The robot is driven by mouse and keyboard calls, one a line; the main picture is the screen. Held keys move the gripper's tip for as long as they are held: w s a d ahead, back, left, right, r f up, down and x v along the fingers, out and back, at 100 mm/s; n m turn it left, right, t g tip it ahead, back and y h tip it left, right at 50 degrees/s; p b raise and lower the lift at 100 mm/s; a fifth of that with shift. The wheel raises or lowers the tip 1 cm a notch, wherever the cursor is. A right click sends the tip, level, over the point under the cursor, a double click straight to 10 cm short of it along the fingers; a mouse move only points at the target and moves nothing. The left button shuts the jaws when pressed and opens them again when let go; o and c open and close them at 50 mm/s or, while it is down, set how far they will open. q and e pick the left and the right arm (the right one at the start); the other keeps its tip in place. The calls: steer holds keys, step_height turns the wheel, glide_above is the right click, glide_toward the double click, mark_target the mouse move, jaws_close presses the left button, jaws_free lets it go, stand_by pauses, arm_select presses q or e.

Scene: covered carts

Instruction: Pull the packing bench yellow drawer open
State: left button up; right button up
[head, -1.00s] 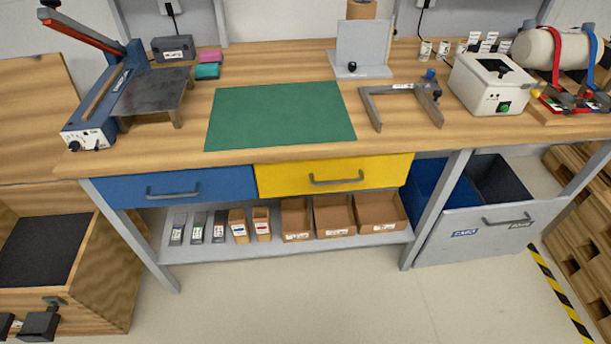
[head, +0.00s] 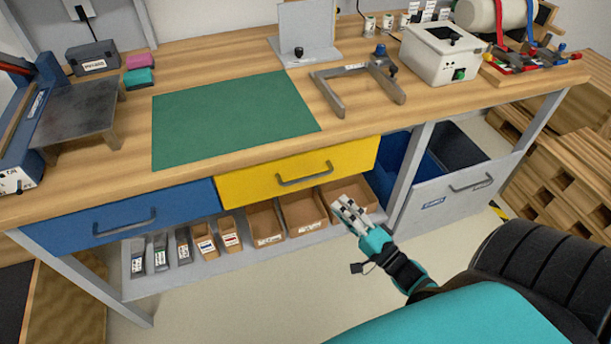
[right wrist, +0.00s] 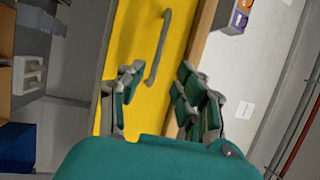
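The yellow drawer (head: 345,160) sits under the packing bench top (head: 240,150), to the right of a blue drawer (head: 120,210). Its front looks flush with the blue one, so it appears shut. It has a grey bar handle (head: 305,175). My right gripper (head: 348,212) is in front of the bench, below and right of the handle in the head view. In the right wrist view the yellow front (right wrist: 130,40) and handle (right wrist: 160,45) lie ahead of my spread, empty fingers (right wrist: 160,92), apart from them. My left gripper is out of view.
Open cardboard bins (head: 302,212) and small boxes stand on the lower shelf (head: 215,262). A grey pull-out bin unit (head: 425,205) is right of the bench leg (head: 408,180). A green mat (head: 235,120) lies on the bench top. The floor in front is clear.

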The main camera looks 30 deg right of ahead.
mark_target(309, 176)
steer(key=x, duration=1.2)
steer(key=shift+w, duration=0.2)
jaws_close()
